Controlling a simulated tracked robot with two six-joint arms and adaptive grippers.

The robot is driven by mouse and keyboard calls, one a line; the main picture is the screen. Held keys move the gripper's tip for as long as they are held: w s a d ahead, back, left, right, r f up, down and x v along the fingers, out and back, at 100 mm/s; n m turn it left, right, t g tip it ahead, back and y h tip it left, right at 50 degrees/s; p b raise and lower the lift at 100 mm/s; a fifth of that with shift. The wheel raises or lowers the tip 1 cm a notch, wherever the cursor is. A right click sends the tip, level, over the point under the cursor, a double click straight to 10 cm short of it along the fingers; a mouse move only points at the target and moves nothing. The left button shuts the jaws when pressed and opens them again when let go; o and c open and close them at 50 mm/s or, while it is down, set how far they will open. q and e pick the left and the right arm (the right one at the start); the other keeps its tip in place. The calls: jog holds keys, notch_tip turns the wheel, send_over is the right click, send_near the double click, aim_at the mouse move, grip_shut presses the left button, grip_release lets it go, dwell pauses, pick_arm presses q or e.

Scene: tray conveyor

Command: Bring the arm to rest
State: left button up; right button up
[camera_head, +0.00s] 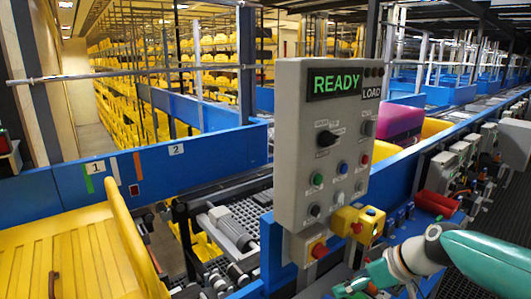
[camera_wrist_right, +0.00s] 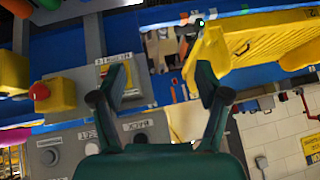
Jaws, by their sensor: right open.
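My right arm (camera_head: 485,262) is teal and comes in from the lower right in the head view. My right gripper (camera_head: 350,288) is at the bottom edge, just below the yellow button boxes, and is partly cut off. In the right wrist view my right gripper (camera_wrist_right: 163,68) has its two dark green fingers spread apart with nothing between them. The grey control panel (camera_head: 297,215) stands beside it, with a READY display (camera_head: 335,83) lit green and a LOAD label. In the wrist view, the panel's labelled controls appear upside down near the fingers. My left gripper is out of view.
A yellow tray (camera_head: 75,235) lies at the lower left and also shows in the wrist view (camera_wrist_right: 265,38). Yellow boxes with a red button (camera_head: 320,250) and a blue button (camera_head: 371,211) sit below the panel. A blue conveyor rail (camera_head: 410,165) runs to the back right.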

jog(key=s+a+f+m+g, duration=0.1)
jog(key=s+f, duration=0.2)
jog(key=f, duration=0.5)
jog(key=s+a+f+m+g+h, duration=0.15)
jog(key=s+f, duration=0.25)
jog(key=f, duration=0.5)
jog(key=s+a+f+g+y, duration=0.1)
jog(key=s+f+g, duration=0.15)
jog(key=f, duration=0.55)
jog(key=s+a+f+m+t+h, duration=0.1)
jog(key=s+a+f+m, duration=0.2)
jog(key=s+f+m, duration=0.4)
jog(key=shift+s+f+h, duration=0.35)
jog(key=shift+s+f, duration=2.4)
jog(key=shift+s, duration=1.7)
jog(key=shift+c, duration=0.2)
